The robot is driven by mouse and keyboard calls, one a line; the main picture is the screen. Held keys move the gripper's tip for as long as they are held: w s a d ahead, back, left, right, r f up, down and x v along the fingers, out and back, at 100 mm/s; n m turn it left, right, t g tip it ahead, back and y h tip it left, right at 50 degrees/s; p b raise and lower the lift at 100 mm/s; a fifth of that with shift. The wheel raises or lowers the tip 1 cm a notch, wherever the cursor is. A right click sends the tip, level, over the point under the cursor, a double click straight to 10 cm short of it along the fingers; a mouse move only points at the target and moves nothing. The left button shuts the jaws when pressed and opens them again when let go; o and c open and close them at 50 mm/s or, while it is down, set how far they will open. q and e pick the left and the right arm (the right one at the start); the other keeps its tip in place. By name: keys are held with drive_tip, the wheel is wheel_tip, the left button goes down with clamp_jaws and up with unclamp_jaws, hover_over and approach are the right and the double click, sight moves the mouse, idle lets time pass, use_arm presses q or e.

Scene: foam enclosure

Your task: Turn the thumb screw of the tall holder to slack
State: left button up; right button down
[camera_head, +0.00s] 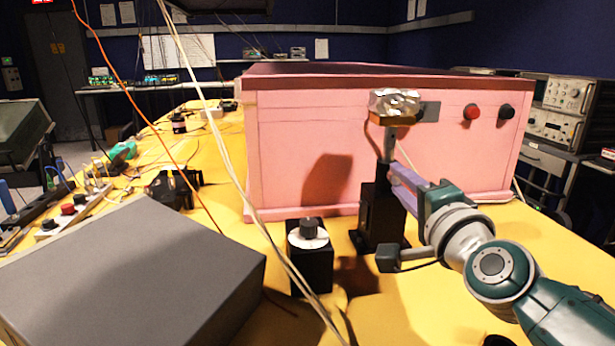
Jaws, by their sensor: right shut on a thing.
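The tall holder (378,222) is a black upright block on the yellow bench, in front of the pink box. A metal post (388,146) rises from its top and carries a shiny, foil-like piece on a copper-coloured base (395,105). My right gripper (396,176) comes in from the right, its purple-grey fingers at the upper right side of the holder. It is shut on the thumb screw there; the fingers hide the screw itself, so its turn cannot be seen. My left gripper is not in view.
A short black holder with a white dial and dark knob (309,240) stands left of the tall holder. A large grey box (130,270) fills the lower left. Pale cables (235,165) hang across the front. The pink box (310,150) blocks the space behind.

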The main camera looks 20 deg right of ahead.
idle(0.4)
drive_tip(key=c, duration=0.6)
unclamp_jaws()
drive_tip(key=v, duration=1)
drive_tip(key=shift+p, duration=0.45)
drive_tip(key=shift+a, duration=0.1)
